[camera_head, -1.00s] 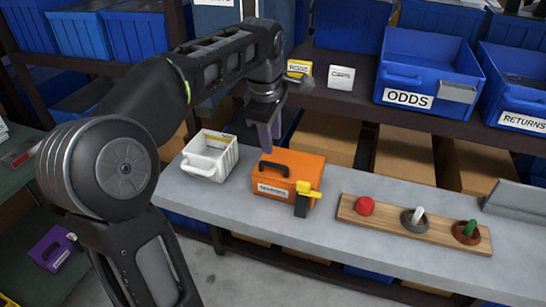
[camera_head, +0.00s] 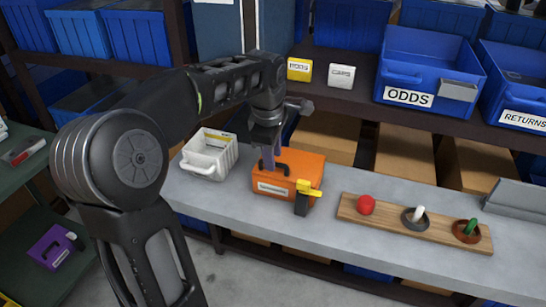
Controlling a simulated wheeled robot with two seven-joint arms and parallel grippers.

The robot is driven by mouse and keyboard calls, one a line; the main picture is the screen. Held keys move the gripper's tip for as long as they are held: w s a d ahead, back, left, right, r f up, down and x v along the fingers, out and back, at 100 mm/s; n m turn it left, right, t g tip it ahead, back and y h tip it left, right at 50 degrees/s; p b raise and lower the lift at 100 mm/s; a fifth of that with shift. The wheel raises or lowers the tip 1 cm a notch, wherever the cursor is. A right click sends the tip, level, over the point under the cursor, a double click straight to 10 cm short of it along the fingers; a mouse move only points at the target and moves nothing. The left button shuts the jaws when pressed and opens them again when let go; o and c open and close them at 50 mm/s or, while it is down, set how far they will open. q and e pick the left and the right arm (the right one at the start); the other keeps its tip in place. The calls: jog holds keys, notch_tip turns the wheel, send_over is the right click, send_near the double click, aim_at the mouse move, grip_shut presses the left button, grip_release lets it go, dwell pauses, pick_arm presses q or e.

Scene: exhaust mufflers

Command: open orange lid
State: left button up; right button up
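The orange box (camera_head: 308,167) stands on the grey bench, its lid down. It has a black handle on top, a white label (camera_head: 272,188) on its front and a yellow-and-black latch (camera_head: 304,196) at its front right corner. My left gripper (camera_head: 267,163) points down at the black handle at the left of the lid. Its fingers overlap the handle in the view, and I cannot tell whether they grip it. My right gripper is out of view.
A white basket (camera_head: 209,155) stands close to the left of the box. A wooden board (camera_head: 390,219) with a red ball, a white peg and a green peg lies to the right. The bench front is clear.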

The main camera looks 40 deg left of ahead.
pick_arm(q)
jog(key=shift+w+f, duration=0.1)
jog(key=shift+f, duration=0.35)
jog(key=shift+c, duration=0.2)
grip_shut()
dwell(1.0)
